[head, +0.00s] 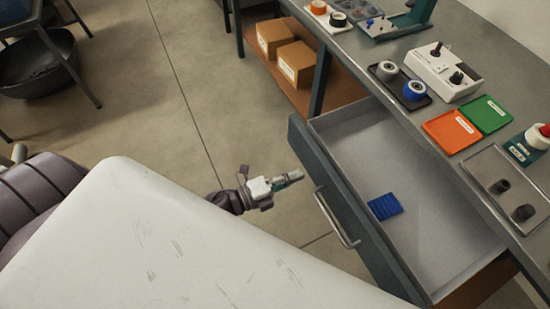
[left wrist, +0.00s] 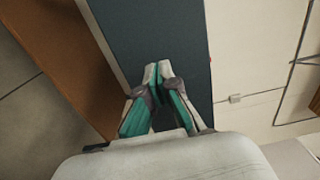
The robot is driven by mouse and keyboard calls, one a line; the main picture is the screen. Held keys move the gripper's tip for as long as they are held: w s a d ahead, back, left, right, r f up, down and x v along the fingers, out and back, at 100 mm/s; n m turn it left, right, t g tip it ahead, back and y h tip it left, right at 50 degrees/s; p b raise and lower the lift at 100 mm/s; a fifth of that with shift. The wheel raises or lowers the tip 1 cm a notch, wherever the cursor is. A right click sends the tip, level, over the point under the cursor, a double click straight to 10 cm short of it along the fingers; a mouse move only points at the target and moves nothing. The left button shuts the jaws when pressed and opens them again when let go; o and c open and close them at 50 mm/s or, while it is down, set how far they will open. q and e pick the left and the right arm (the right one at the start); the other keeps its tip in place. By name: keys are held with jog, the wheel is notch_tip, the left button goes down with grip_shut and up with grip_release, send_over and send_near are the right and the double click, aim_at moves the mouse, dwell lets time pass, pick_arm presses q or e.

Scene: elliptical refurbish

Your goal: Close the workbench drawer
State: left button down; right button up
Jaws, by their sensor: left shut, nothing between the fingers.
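The workbench drawer (head: 400,165) is pulled well out from under the workbench top (head: 360,60) in the head view. Its dark blue-grey front (head: 308,160) carries a metal bar handle (head: 335,217). A blue ribbed block (head: 385,206) lies inside the drawer. My left gripper (head: 296,176) is shut and empty, just outside the drawer front, left of the handle. In the left wrist view, the shut fingertips (left wrist: 157,68) point at a dark blue-grey panel (left wrist: 160,35); I cannot tell whether they touch it. My right gripper is not in view.
The bench top holds an orange tray (head: 451,131), a green tray (head: 485,115), a white control box (head: 442,70) and tape rolls. Cardboard boxes (head: 295,63) sit on a lower shelf. A black tub (head: 40,65) stands at the far left.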

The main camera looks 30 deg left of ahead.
aim_at(313, 169)
pick_arm(q)
jog(key=shift+x, duration=1.2)
jog(key=shift+w+d, duration=0.15)
jog(key=shift+w, duration=0.1)
jog(key=shift+w+d, duration=0.1)
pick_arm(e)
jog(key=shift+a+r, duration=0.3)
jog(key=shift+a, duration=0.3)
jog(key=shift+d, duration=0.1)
pick_arm(q)
jog(key=shift+w+d, duration=0.4)
jog(key=shift+w, duration=0.15)
jog(key=b+x, duration=0.3)
jog(key=x, duration=0.9)
jog(key=shift+f, duration=0.2)
jog(key=b+x, duration=0.6)
jog(key=x, duration=0.8)
jog(key=shift+w+d, duration=0.15)
jog(key=shift+w, duration=0.05)
jog(key=shift+w+r+b, duration=0.1)
jog(key=shift+r+b, duration=0.2)
jog(key=shift+r, duration=0.1)
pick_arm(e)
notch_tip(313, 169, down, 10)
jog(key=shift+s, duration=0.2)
